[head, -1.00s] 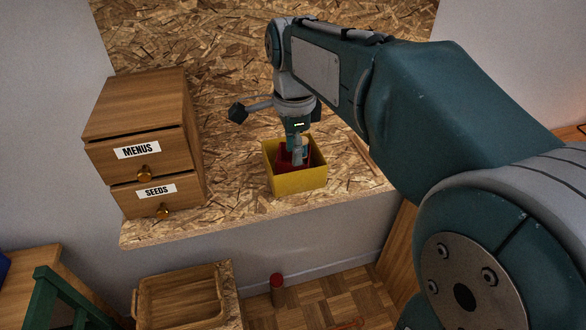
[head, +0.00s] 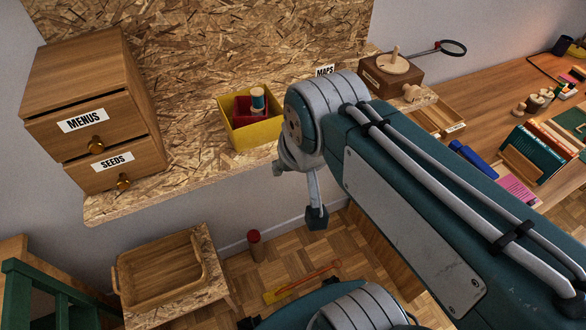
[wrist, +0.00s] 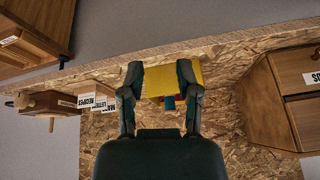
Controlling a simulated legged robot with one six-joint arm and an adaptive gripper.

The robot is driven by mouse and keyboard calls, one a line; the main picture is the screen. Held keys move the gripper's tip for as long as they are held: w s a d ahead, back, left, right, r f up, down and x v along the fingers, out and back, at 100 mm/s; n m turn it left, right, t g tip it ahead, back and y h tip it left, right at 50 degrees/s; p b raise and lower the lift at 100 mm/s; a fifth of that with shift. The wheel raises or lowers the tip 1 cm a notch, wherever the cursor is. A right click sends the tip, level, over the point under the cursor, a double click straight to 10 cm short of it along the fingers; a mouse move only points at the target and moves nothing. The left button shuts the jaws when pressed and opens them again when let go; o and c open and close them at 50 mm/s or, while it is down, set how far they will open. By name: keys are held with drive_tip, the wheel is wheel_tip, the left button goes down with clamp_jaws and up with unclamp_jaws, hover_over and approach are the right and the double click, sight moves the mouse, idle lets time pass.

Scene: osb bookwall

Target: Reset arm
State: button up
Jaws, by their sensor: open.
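My gripper (wrist: 160,78) is open in the wrist view, with its two dark fingers apart and nothing held between them. The yellow bin (wrist: 157,82) shows beyond and between the fingers.
A wooden drawer cabinet (head: 85,85) labelled MENUS and SEEDS stands left on the shelf. A wooden box (head: 390,80) stands on the right. A wooden tray (head: 160,270) and a red-topped cylinder (head: 254,246) are below. The shelf between cabinet and bin is clear.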

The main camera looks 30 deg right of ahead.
drive_tip(key=shift+s+f+n+t, duration=0.3)
drive_tip(key=shift+s+f+n, duration=0.55)
drive_tip(key=shift+n, duration=0.25)
drive_tip(key=shift+w, duration=0.1)
idle(0.4)
